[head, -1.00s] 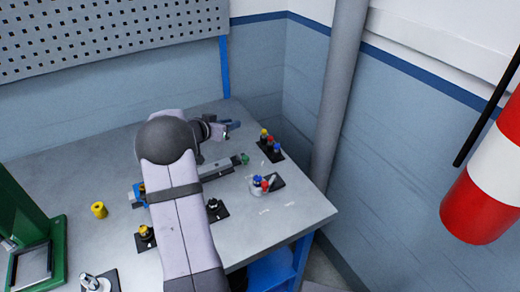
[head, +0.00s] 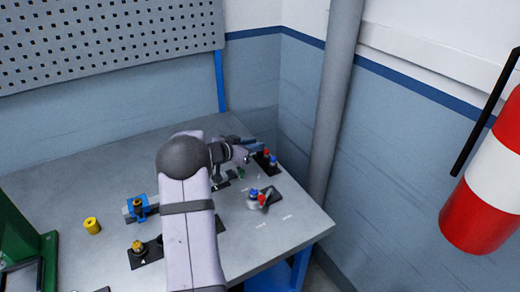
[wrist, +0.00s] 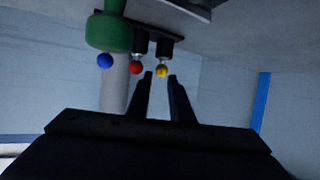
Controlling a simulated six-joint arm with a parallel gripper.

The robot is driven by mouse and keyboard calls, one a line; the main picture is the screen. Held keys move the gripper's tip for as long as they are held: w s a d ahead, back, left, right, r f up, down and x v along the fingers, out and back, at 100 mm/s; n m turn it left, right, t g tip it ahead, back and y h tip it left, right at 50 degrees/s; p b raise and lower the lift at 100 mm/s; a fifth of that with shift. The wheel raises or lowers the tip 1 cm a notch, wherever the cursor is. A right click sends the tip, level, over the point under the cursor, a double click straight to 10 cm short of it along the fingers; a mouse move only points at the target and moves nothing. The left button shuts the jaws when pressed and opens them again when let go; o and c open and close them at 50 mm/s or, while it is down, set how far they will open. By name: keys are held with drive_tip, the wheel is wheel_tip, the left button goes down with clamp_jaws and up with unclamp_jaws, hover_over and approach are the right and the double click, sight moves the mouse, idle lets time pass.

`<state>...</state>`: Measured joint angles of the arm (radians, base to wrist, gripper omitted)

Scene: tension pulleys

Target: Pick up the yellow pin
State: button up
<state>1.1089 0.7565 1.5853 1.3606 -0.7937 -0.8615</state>
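The yellow pin (wrist: 161,70) shows in the wrist view as a small round yellow head, framed between and beyond my fingertips. In the head view my gripper hides it. The red pin (wrist: 136,68) and blue pin (wrist: 104,61) are left of it in the wrist view. In the head view the red pin (head: 266,152) and blue pin (head: 273,161) stand on a black plate (head: 261,163) near the table's far right edge. My gripper (wrist: 160,76) is open and empty, its two dark fingers apart. In the head view it (head: 262,145) is at the pin row's far end.
A green-ended part (wrist: 108,32) is close to the pins in the wrist view. A second plate (head: 274,198) with blue and red-topped parts is nearer the front. A blue clamp (head: 140,207) and yellow cylinder (head: 92,226) are left. A grey pole (head: 335,100) stands beyond the table.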

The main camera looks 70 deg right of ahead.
drive_tip(key=shift+p+x, duration=0.45)
drive_tip(key=shift+x, duration=1.6)
drive_tip(key=shift+w, duration=0.1)
drive_tip(key=shift+c, duration=0.7)
clamp_jaws()
wheel_tip(320, 180, up, 10)
